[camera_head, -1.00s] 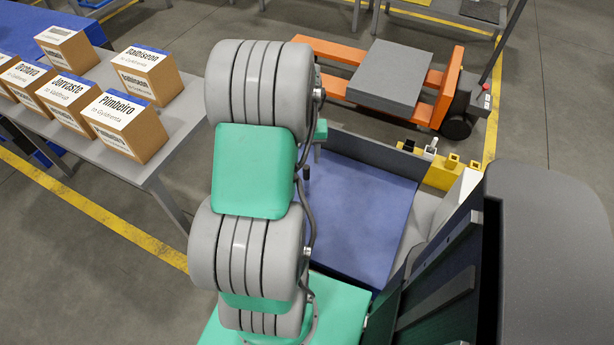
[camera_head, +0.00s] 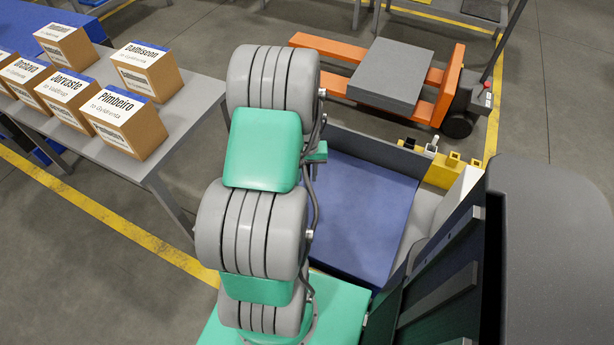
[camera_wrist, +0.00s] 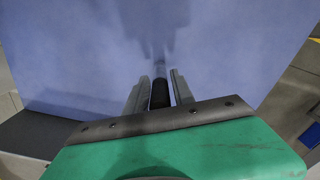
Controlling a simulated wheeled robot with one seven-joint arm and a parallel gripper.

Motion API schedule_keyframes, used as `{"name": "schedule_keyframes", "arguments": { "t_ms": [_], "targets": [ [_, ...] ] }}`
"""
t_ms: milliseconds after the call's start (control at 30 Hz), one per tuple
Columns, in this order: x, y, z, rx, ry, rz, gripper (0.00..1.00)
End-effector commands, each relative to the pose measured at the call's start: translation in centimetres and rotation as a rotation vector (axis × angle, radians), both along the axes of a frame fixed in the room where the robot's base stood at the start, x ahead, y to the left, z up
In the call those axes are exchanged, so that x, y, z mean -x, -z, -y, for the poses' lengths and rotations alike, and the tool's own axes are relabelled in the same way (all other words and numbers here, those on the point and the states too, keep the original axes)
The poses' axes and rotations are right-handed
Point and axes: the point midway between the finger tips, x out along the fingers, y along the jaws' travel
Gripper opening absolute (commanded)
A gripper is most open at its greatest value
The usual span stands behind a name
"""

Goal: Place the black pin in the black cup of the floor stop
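In the wrist view the black pin (camera_wrist: 160,94) stands between the two grey fingers of my gripper (camera_wrist: 160,92). The fingers lie against its sides, and it is above the blue surface. In the head view my arm hides the fingers and the pin; only a green part near my wrist shows beside the arm. The yellow floor stop (camera_head: 436,175) is at the right behind the blue surface. A small black piece (camera_head: 409,143), which looks like its black cup, is at its left end. A white piece (camera_head: 431,148) and yellow cups (camera_head: 453,159) stand to its right.
The blue surface (camera_head: 365,220) has a grey wall (camera_head: 375,147) behind it. An orange pallet jack (camera_head: 440,95) with a grey slab (camera_head: 388,75) stands beyond. A grey table (camera_head: 190,105) with several labelled boxes (camera_head: 125,122) is at the left. A dark structure of panels is at the lower right.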

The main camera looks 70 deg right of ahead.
Motion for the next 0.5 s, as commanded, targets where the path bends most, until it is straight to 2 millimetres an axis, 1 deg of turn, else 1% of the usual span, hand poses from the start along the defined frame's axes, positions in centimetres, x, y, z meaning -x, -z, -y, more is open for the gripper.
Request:
{"name": "schedule_keyframes", "arguments": {
  "t_ms": [33, 67, 333, 500],
  "targets": [
    [0.00, -0.01, 0.00, 0.000, 0.000, 0.000, 0.25],
    [0.00, -0.02, 0.00, 0.000, 0.000, 0.000, 0.22],
    [0.00, -0.03, 0.01, 0.000, 0.000, 0.000, 0.00],
    [0.01, -0.03, 0.01, 0.000, 0.000, 0.000, 0.00]
  ]
}}
